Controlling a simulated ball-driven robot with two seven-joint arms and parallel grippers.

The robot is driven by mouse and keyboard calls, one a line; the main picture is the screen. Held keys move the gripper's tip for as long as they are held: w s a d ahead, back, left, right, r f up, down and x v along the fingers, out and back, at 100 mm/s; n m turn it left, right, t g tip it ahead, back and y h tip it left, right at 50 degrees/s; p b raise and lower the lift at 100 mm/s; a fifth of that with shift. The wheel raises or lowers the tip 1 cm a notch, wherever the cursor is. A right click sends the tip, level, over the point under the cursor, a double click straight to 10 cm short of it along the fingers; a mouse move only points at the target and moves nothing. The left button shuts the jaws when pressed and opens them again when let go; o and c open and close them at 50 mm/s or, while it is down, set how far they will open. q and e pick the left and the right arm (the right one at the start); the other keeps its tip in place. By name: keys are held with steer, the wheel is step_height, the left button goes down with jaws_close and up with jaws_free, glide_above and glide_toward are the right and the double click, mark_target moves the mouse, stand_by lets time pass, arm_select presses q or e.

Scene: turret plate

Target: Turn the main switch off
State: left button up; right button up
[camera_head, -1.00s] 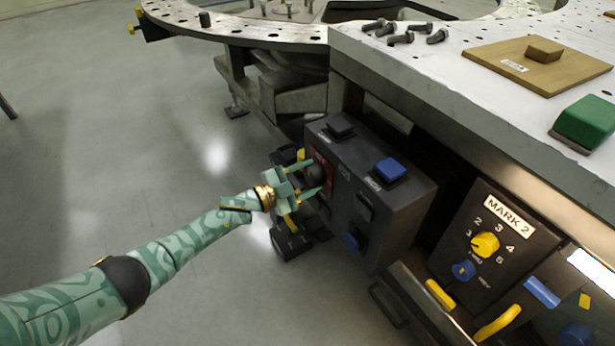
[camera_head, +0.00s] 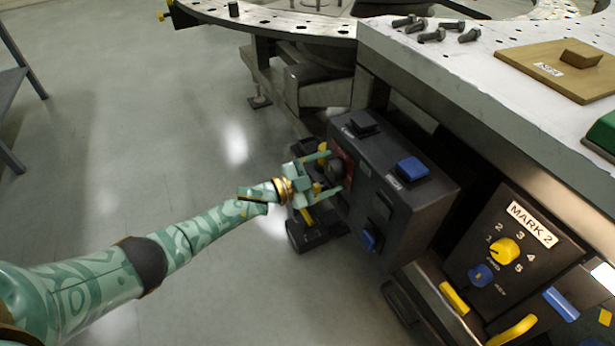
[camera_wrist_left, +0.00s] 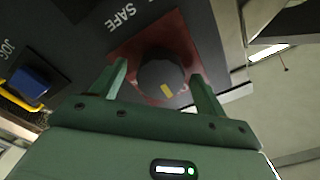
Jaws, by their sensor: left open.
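The main switch, a dark round knob (camera_wrist_left: 162,78) with a yellow mark, sits on a red plate (camera_wrist_left: 184,42) in the left wrist view. The word SAFE is printed beside the plate. In the head view the knob (camera_head: 336,169) is on the left face of a dark control box (camera_head: 400,225). My left gripper (camera_head: 334,172) is open, with one finger on each side of the knob. In the left wrist view its fingers (camera_wrist_left: 158,75) are apart; I cannot tell if they touch the knob. My right gripper is not in view.
The box carries a blue button (camera_head: 412,168) on top and other controls on its front. A MARK 2 panel (camera_head: 512,245) with a yellow dial is at the right. The pale bench (camera_head: 450,65) with bolts overhangs behind.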

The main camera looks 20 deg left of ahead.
arm_select(q)
steer(key=p+v, duration=0.4)
steer(key=v, duration=1.2)
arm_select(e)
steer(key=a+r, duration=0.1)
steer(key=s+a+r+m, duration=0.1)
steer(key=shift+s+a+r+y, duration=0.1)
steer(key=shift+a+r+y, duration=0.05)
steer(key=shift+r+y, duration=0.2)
